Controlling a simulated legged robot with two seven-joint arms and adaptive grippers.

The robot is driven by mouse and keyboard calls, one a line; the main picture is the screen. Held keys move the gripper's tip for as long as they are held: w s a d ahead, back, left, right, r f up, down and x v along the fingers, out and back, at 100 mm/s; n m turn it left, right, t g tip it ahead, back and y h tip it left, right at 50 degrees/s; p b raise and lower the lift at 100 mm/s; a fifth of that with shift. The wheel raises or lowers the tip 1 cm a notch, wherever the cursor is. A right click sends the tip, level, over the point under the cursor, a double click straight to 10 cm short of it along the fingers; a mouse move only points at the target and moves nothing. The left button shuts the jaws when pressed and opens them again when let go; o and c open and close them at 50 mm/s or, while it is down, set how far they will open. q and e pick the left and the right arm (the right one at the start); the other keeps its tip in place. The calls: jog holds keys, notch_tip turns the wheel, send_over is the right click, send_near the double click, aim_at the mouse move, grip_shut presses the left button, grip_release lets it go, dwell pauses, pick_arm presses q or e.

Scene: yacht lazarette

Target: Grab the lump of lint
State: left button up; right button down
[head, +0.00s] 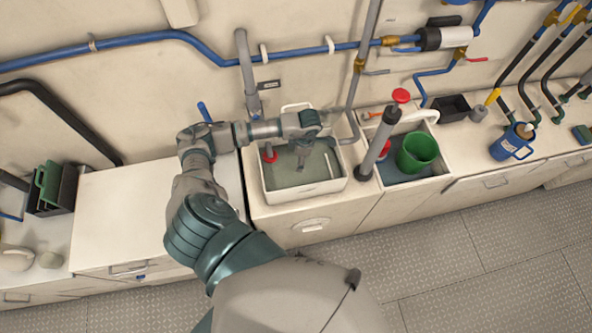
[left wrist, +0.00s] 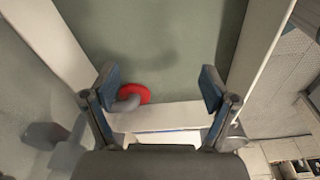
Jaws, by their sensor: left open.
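I cannot make out a lump of lint in either view. A white rectangular basin (head: 337,184) holds murky grey-green water (head: 318,172); the water also fills the upper middle of the left wrist view (left wrist: 165,40). My left gripper (head: 303,163) points down over the basin and hides part of the water. My right gripper is in neither view.
A red ring-shaped handle (head: 269,153) is at the basin's left side. A grey hand pump (head: 382,142) with a red knob and a green bucket (head: 417,152) stand in the right compartment. A blue mug (head: 512,142) is farther right. The left counter (head: 120,215) is clear.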

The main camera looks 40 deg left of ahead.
pick_arm(q)
jog(key=shift+d+f, duration=0.1)
jog(key=shift+f, duration=0.3)
jog(key=f+b, duration=0.1)
jog(key=f, duration=0.1)
jog(key=f+b, duration=0.1)
jog(key=f, duration=0.1)
jog(key=f+b, duration=0.1)
jog(key=b, duration=0.1)
jog(key=shift+s+a+f, duration=0.2)
jog(key=shift+s+f, duration=0.1)
jog(key=shift+f, duration=0.1)
jog(key=shift+a+f, duration=0.1)
jog(key=shift+f, duration=0.2)
jog(key=shift+a, duration=0.25)
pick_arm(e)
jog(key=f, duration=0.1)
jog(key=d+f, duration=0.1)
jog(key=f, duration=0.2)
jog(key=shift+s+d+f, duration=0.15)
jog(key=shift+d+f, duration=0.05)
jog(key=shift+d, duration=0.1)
